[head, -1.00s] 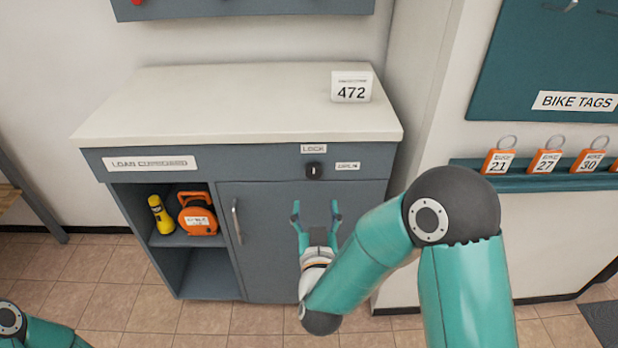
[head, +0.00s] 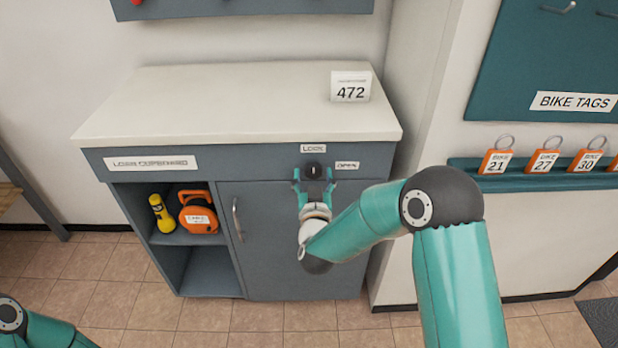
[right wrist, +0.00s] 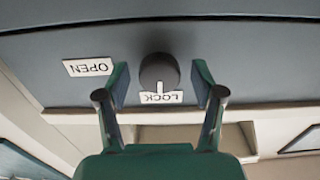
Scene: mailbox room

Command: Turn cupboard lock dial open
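The lock dial (head: 315,171) is a small black round knob on the grey front of the cupboard (head: 280,240), under the worktop. A LOCK label (head: 313,148) sits above it and an OPEN label (head: 347,165) to its right. In the right wrist view, the dial (right wrist: 159,72) has a white mark pointing at the LOCK label (right wrist: 160,97). My right gripper (head: 314,175) is open, with its fingers on either side of the dial and gaps showing. My left gripper is out of view; only part of my left arm shows.
The cupboard door has a metal handle (head: 237,220). Open shelves at left hold a yellow flashlight (head: 161,213) and an orange reel (head: 198,211). A 472 sign (head: 351,87) stands on the worktop (head: 230,100). A wall with orange bike tags (head: 497,161) is at right.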

